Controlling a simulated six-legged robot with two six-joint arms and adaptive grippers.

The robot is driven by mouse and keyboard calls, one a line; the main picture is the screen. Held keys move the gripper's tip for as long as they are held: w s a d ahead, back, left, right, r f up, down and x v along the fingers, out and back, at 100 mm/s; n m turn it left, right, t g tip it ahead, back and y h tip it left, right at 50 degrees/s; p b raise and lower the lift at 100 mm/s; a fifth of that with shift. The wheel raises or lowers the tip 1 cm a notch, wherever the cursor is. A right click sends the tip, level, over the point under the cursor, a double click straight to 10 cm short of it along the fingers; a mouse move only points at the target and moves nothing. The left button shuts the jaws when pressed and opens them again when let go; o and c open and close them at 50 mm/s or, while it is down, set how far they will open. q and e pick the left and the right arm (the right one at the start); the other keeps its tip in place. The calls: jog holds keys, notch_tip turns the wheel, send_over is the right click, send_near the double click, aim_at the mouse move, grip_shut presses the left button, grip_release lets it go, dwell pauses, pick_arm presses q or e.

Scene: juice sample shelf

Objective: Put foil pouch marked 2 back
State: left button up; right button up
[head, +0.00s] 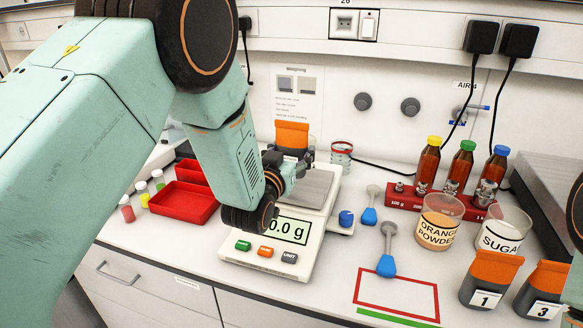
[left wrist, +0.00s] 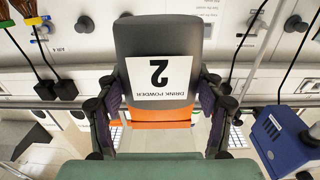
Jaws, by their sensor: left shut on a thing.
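The foil pouch marked 2 (left wrist: 158,45) is grey with an orange band and fills the middle of the left wrist view, its label upside down there. My left gripper (left wrist: 160,108) is shut on it, with a finger at each side. In the head view the orange top of this pouch (head: 292,134) shows above my left gripper (head: 288,168), over the back of the scale; the gripper hides its lower part. Pouches marked 1 (head: 487,280) and 3 (head: 543,290) stand upright at the front right. My right gripper is not in view.
The scale (head: 262,264) reads 0.0 g. Blue scoops (head: 386,264), beakers of orange powder (head: 438,235) and sugar (head: 497,240), and bottles in a red rack (head: 400,200) stand right. Red trays (head: 182,207) lie left.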

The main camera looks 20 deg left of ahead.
pick_arm(q)
notch_tip(320, 180, down, 3)
jog(key=shift+r, duration=0.1)
jog(key=shift+a+f, duration=0.2)
jog(key=shift+f, duration=0.2)
jog(key=shift+d+f, duration=0.1)
jog(key=shift+d, duration=0.15)
jog(key=o, duration=1)
jog(key=shift+f, duration=0.1)
jog(key=o, duration=0.5)
jog(key=shift+a, duration=0.15)
jog(key=shift+c, duration=0.2)
